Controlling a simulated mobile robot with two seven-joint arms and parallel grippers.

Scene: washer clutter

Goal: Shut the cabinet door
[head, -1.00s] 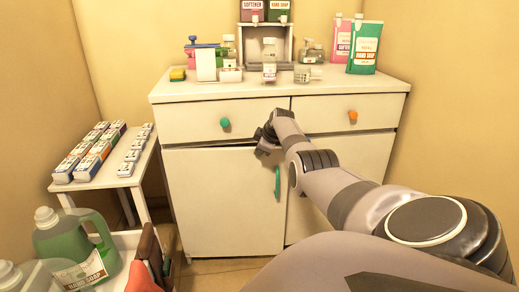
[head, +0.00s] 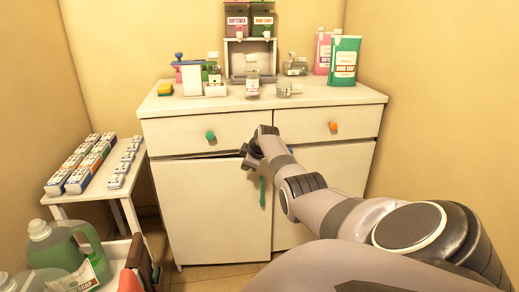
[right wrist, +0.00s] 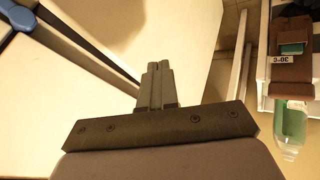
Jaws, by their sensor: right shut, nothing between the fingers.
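The white cabinet (head: 345,195) has its left door (head: 205,210) slightly ajar, with a dark gap along its top edge. A green handle (head: 262,192) is on that door's right side. My right gripper (head: 250,158) is at the door's upper right corner, above the handle. In the right wrist view its fingers (right wrist: 158,85) are closed and empty, in front of the white door face (right wrist: 125,35); I cannot tell whether they touch it. A dark gap runs beside the door there, with a blue handle (right wrist: 32,20) beyond it. My left gripper is not in view.
A low white table (head: 75,197) with several small boxes stands left of the cabinet. A green soap jug (head: 62,245) is at the lower left. Bottles and a dispenser (head: 250,45) stand on the cabinet top. Floor (head: 215,275) shows below the door.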

